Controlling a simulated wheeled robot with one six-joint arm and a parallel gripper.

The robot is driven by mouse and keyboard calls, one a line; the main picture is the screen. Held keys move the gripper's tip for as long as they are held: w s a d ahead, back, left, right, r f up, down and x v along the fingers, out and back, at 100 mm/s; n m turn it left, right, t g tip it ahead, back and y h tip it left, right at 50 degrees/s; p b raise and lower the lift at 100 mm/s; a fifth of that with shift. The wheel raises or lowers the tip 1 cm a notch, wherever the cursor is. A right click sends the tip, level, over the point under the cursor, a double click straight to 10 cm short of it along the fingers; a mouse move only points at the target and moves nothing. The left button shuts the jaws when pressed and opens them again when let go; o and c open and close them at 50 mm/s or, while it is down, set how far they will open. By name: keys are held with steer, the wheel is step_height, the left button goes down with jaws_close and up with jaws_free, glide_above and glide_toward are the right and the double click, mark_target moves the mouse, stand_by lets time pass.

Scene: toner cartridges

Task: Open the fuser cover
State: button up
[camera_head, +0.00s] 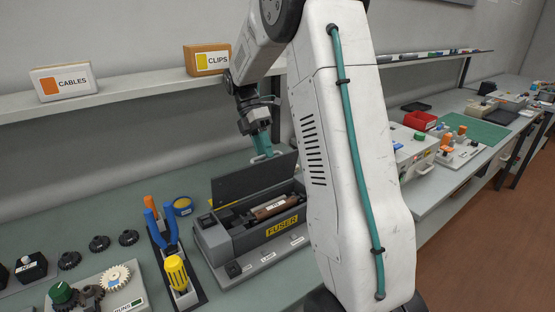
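The fuser unit is a dark grey box (240,237) with a yellow FUSER label, on the bench at the centre. Its dark cover (245,181) stands raised at the back, tilted up, so the inside shows. A brown roller (273,207) with a white label lies inside. My gripper (264,152), with teal fingers, is at the cover's top edge, right of its middle. The fingertips are small and partly hidden around the edge, so I cannot tell whether they touch or grip it. My white arm hides the unit's right end.
A tool holder (195,297) with pliers and a yellow screwdriver stands just left of the unit. Gears lie further left. A shelf (135,91) with CABLES and CLIPS boxes runs above. Another bench with devices (465,150) is at the right.

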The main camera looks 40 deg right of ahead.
steer(key=shift+s+a+r, duration=0.1)
steer(key=shift+s+r, duration=0.15)
steer(key=shift+r, duration=0.35)
steer(key=shift+s+a+r, duration=0.1)
steer(key=shift+s+r, duration=0.1)
steer(key=shift+r, duration=0.4)
steer(key=s+a, duration=0.2)
steer(key=s, duration=0.5)
steer(key=s+a+r, duration=0.1)
steer(key=s+a, duration=0.2)
steer(key=s, duration=0.4)
steer(key=shift+r, duration=0.15)
